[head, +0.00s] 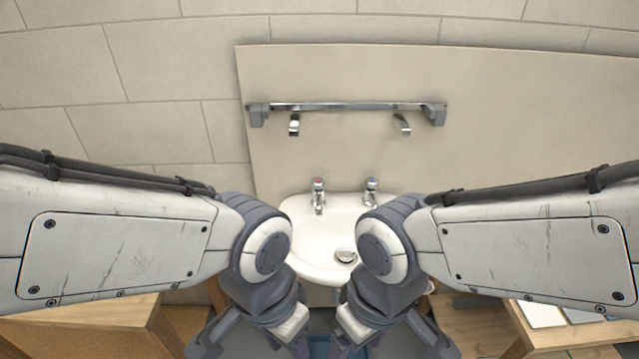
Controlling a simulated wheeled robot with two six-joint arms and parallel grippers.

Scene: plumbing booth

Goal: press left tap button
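The left tap (318,200) stands upright on the back edge of the white washbasin (325,240). It is chrome, with a reddish mark on its top button (318,184). A similar right tap (371,190) stands to its right. My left gripper (250,345) and my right gripper (392,345) point down at the bottom of the head view, in front of the basin and well apart from both taps. Their fingertips are cut off or hidden, so their opening cannot be judged. My arms hide the left and right sides of the basin.
A chrome rail (345,106) with two small chrome fittings (294,125) below it is on the wall panel (520,120). A round drain piece (345,256) lies in the basin. Wooden furniture (95,312) stands at lower left and lower right (470,325).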

